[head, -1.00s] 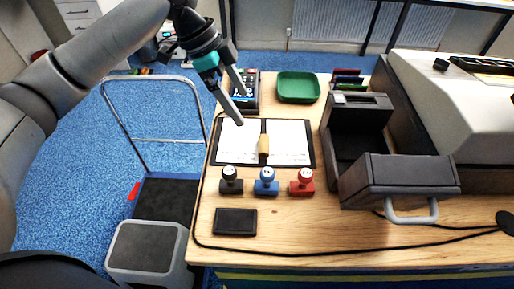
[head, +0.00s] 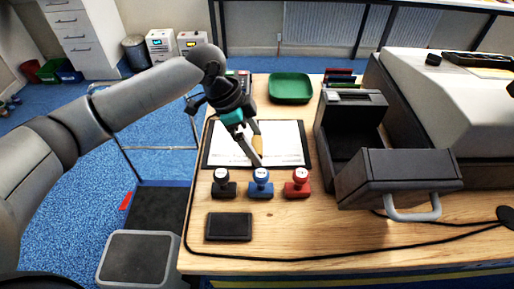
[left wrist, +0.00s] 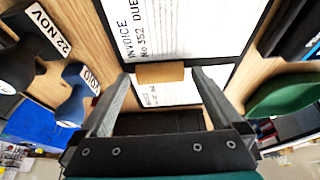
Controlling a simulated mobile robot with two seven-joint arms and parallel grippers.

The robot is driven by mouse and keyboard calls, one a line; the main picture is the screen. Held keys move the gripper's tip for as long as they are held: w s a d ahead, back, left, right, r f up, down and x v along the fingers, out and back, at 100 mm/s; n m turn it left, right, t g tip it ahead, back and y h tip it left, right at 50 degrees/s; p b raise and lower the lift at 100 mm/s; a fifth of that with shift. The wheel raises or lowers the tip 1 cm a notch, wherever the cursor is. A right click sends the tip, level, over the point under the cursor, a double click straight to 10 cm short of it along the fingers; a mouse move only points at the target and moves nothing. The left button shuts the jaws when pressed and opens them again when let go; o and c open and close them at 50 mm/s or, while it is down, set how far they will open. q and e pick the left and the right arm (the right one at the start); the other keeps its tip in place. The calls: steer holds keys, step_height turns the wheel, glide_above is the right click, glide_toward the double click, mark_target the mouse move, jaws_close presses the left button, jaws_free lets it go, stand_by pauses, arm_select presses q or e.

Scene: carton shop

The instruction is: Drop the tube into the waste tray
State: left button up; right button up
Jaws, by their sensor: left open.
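The tube, a short tan roll (head: 258,144), lies on the open white-paged book or folder (head: 286,146) on the table. The left wrist view shows the tube (left wrist: 160,73) between the tips of my left gripper (left wrist: 161,78), with a gap on each side. In the head view my left gripper (head: 256,150) reaches down over the pages and partly hides the tube. Its fingers are open and hold nothing. The green tray (head: 290,89), seemingly the waste tray, stands empty at the table's back. My right gripper is not in view.
Black (head: 223,184), blue (head: 261,183) and red (head: 297,184) stamps stand in front of the pages. A dark pad (head: 229,227) lies nearer. A dark machine with a handle (head: 398,180) stands to the right. A cable runs along the front.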

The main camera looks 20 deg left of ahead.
mark_target(254, 145)
arm_select(q)
steer(key=c, duration=1.4)
steer(key=shift+r, duration=0.1)
steer(key=shift+c, duration=0.2)
step_height(254, 145, up, 20)
steer(key=p, duration=0.4)
